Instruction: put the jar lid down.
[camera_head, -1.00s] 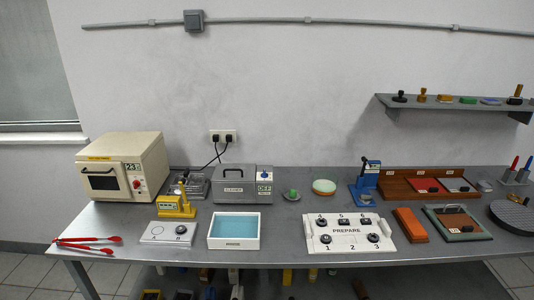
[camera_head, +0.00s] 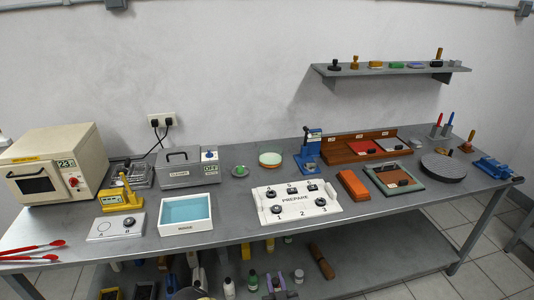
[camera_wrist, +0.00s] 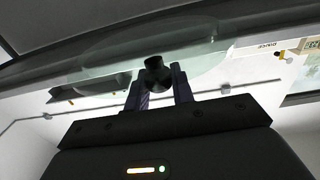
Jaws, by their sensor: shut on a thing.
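The wrist view shows my gripper (camera_wrist: 157,88) with its two fingers closed on the dark knob (camera_wrist: 154,68) of a lid. The lid looks like a wide, clear, greenish disc (camera_wrist: 110,58), which I take for the jar lid. It spreads beyond the fingertips, and its far outline is hard to tell. I cannot see it touching any surface. My gripper and the lid cannot be made out in the head view. No open jar is clearly recognisable there.
A wall shelf (camera_head: 390,70) holds stamps.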

